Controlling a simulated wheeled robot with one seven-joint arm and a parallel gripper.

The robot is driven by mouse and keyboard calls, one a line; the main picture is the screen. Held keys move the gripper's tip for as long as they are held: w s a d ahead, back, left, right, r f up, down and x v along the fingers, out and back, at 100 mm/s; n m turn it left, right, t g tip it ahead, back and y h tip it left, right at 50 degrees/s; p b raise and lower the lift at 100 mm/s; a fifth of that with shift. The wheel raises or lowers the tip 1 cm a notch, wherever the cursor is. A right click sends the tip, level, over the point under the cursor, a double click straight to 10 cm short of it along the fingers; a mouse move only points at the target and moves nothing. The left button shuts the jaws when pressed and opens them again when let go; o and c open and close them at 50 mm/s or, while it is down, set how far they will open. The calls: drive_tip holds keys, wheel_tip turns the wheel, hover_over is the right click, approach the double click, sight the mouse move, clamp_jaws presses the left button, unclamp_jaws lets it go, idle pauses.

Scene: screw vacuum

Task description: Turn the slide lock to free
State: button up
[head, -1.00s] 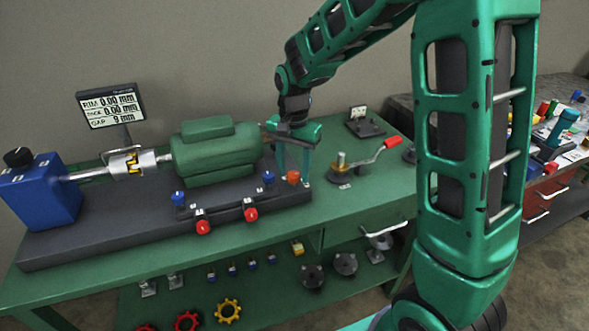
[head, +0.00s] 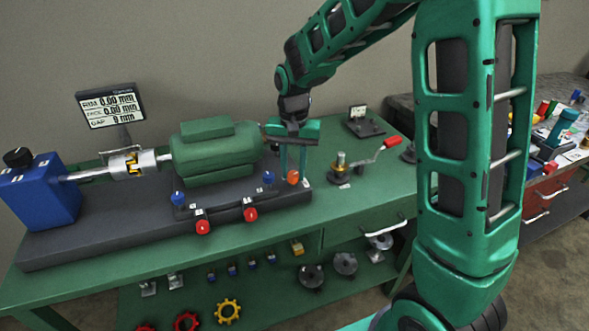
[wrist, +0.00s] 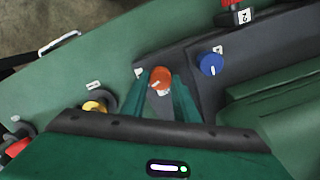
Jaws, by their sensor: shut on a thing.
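The orange knob (head: 292,177), which I take for the slide lock, stands at the right end of the dark base plate, beside the green motor. My gripper (head: 294,180) points straight down over it, with one finger on each side. In the wrist view the orange knob (wrist: 160,77) sits between the fingertips of my gripper (wrist: 161,82), and they are shut on it. A small white label lies just left of the knob there. The knob's marking is too small to read.
A blue knob (wrist: 211,64) stands close to the orange one. The green motor (head: 208,150) is left of my gripper. A crank with a red handle (head: 391,142) stands to the right on the green bench (head: 345,208). Red knobs (head: 250,214) line the plate's front edge.

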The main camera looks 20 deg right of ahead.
drive_tip(key=n, duration=1.1)
drive_tip(key=shift+a+n, duration=0.1)
drive_tip(key=shift+n, duration=1.8)
drive_tip(key=o, duration=1.1)
drive_tip(key=shift+c, duration=0.2)
drive_tip(key=shift+r, duration=0.1)
